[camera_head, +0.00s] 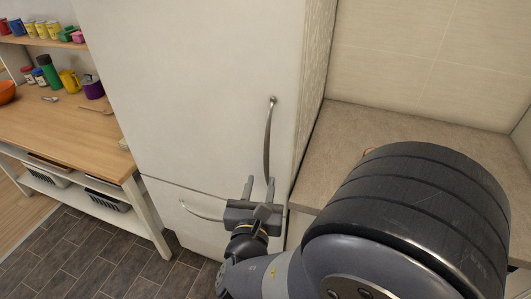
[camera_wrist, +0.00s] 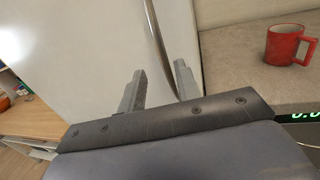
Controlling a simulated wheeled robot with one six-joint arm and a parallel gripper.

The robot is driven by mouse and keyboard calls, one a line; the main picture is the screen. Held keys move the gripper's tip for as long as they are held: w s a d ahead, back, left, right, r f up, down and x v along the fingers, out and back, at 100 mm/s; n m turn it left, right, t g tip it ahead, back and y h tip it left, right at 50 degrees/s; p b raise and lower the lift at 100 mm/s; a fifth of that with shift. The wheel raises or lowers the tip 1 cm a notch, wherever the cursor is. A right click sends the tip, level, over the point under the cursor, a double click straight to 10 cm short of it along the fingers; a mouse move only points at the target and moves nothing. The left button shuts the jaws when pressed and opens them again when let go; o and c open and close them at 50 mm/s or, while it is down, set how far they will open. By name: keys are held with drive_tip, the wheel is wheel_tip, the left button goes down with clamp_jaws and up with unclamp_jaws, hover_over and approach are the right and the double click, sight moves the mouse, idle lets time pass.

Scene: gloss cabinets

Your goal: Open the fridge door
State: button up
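The white fridge (camera_head: 200,80) stands in the middle of the head view, its upper door closed. A slim curved metal handle (camera_head: 267,140) runs up the right side of that door. A second handle (camera_head: 198,212) sits on the lower door. My gripper (camera_head: 260,187) is at the lower end of the upper handle, with its fingers apart. In the wrist view my gripper (camera_wrist: 160,82) is open, and the handle (camera_wrist: 157,35) shows beyond and between its fingertips. I cannot tell whether a finger touches it.
A stone-look counter (camera_head: 360,130) lies right of the fridge, with a red mug (camera_wrist: 286,44) on it. A wooden shelf unit (camera_head: 60,125) with cups and bottles stands at the left. Dark tiled floor (camera_head: 90,260) is clear at the lower left.

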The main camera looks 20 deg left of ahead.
sight(266, 160)
drive_tip(key=w, duration=0.3)
drive_tip(key=w+p, duration=0.1)
drive_tip(key=w, duration=0.2)
drive_tip(key=w+a+p, duration=0.1)
drive_tip(key=w, duration=0.2)
drive_tip(key=shift+w, duration=0.3)
drive_tip(key=shift+c, duration=0.4)
clamp_jaws()
